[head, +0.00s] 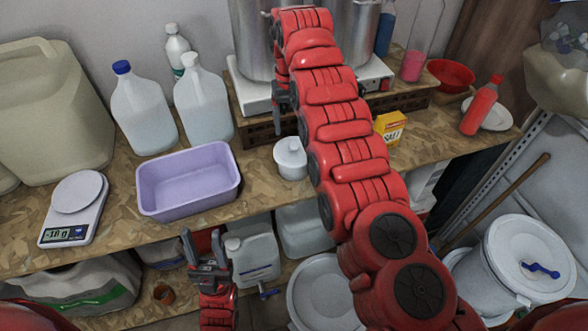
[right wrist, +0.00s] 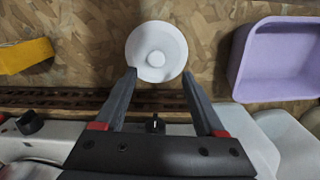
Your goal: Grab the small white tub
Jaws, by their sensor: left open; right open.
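The small white tub (head: 290,158) with a round knobbed lid stands upright on the wooden worktop, right of the purple basin. In the right wrist view the tub (right wrist: 156,52) is seen from above, just beyond the fingertips of my right gripper (right wrist: 160,73). That gripper is open and empty, with a fingertip toward each side of the tub. Whether they touch it I cannot tell. In the head view my right arm reaches over the worktop, its gripper mostly hidden behind the arm. My left gripper (head: 207,247) is open and empty, in front of the worktop's edge.
The purple basin (head: 188,182) and a kitchen scale (head: 74,208) stand left of the tub. Large steel pots (head: 252,40) stand on a white cooker behind it. A yellow salt box (head: 390,128) is to the right. Jugs and drums stand below the worktop.

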